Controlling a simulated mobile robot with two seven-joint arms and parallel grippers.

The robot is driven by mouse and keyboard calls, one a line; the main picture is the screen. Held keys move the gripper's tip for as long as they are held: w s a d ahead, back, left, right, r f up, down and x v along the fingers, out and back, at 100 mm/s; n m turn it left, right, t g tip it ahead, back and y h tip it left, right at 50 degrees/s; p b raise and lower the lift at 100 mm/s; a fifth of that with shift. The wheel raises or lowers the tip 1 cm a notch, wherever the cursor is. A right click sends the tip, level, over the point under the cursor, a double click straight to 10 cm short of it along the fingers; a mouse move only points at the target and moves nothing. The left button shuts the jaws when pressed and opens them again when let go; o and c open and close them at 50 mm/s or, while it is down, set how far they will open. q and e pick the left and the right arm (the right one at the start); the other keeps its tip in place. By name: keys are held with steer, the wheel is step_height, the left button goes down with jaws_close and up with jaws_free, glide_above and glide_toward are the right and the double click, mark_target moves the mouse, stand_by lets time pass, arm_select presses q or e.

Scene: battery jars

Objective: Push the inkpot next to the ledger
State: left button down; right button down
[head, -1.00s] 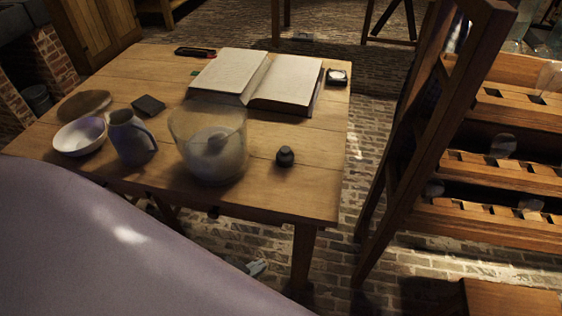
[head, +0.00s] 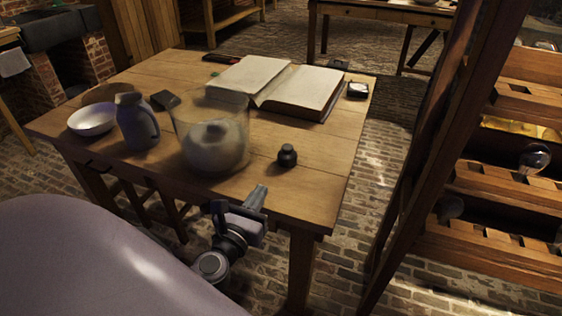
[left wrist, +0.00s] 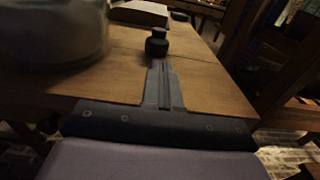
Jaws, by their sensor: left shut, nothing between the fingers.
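The inkpot (head: 287,156) is a small dark round bottle standing upright near the front right of the wooden table. The open ledger (head: 303,91) lies behind it, toward the back of the table, with bare wood between them. My left gripper (head: 257,196) is shut and empty at the table's front edge, in front of the inkpot and a little to its left. In the left wrist view the closed fingers (left wrist: 163,84) point at the inkpot (left wrist: 157,42), seemingly just short of it; contact is hard to judge. The ledger (left wrist: 139,12) shows beyond it. My right gripper is not in view.
A large glass jar (head: 213,140) stands left of the inkpot. A jug (head: 137,121) and white bowl (head: 93,120) stand farther left. A small square dish (head: 358,90) sits right of the ledger. A wooden rack (head: 500,185) stands right of the table.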

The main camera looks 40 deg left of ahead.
mark_target(285, 152)
arm_select(q)
steer(key=x, duration=1.3)
steer(key=shift+w+a, duration=0.15)
steer(key=shift+w, duration=0.1)
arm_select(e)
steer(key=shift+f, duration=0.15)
